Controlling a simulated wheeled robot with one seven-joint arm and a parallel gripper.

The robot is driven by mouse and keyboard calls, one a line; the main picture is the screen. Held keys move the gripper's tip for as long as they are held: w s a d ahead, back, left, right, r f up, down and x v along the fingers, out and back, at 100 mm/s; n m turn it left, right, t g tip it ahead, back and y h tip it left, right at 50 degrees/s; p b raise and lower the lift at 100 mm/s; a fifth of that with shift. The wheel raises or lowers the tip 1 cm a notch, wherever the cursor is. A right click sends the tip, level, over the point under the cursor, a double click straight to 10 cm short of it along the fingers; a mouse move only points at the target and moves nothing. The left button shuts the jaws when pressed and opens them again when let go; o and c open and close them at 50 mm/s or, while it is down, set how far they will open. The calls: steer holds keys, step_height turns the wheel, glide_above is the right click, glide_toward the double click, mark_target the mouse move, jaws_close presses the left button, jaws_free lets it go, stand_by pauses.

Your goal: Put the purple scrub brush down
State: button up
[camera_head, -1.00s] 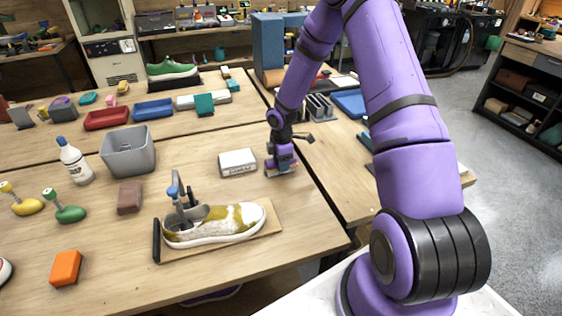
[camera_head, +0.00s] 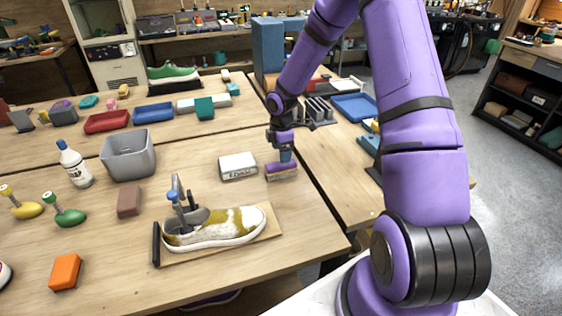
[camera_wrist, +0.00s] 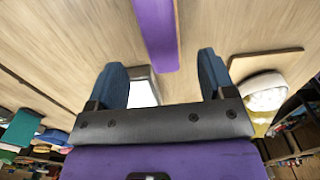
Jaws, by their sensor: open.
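The purple scrub brush (camera_head: 281,171) rests on the wooden table near its right edge, to the right of a white box. In the wrist view the brush (camera_wrist: 156,32) shows as a purple bar beyond the fingertips. My gripper (camera_head: 286,156) is right above the brush in the head view. In the wrist view my gripper (camera_wrist: 162,75) has its two blue fingers spread wide with nothing held between them. The bristle side of the brush is mostly hidden.
The white box (camera_head: 238,166) stands just left of the brush. A stained sneaker (camera_head: 222,229) sits on a wooden board in front. A grey bin (camera_head: 128,155), a brown block (camera_head: 129,201) and an orange block (camera_head: 65,272) are further left. Bare table lies between them.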

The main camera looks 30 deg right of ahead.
steer(key=s+a+r+m+t+h, duration=0.15)
steer(key=s+r, duration=0.25)
steer(key=r, duration=0.5)
steer(key=s+a+r+m, duration=0.1)
steer(key=s+r+m, duration=0.25)
steer(key=r, duration=0.55)
steer(key=s+a+r+m+t+h, duration=0.15)
steer(key=s+r, duration=0.35)
steer(key=r, duration=0.5)
steer(key=s+a+r+m+y, duration=0.1)
steer(key=s+r+m, duration=0.2)
steer(key=s, duration=0.4)
steer(key=s+a+r+m+t+y, duration=0.1)
steer(key=s+a+r+m, duration=0.1)
steer(key=s, duration=0.5)
steer(key=s+a+r+m+t, duration=0.1)
steer(key=s+r+m, duration=0.2)
steer(key=s, duration=0.4)
steer(key=shift+a+r+m+y, duration=0.3)
steer(key=shift+a+m+y, duration=0.1)
steer(key=shift+m, duration=0.25)
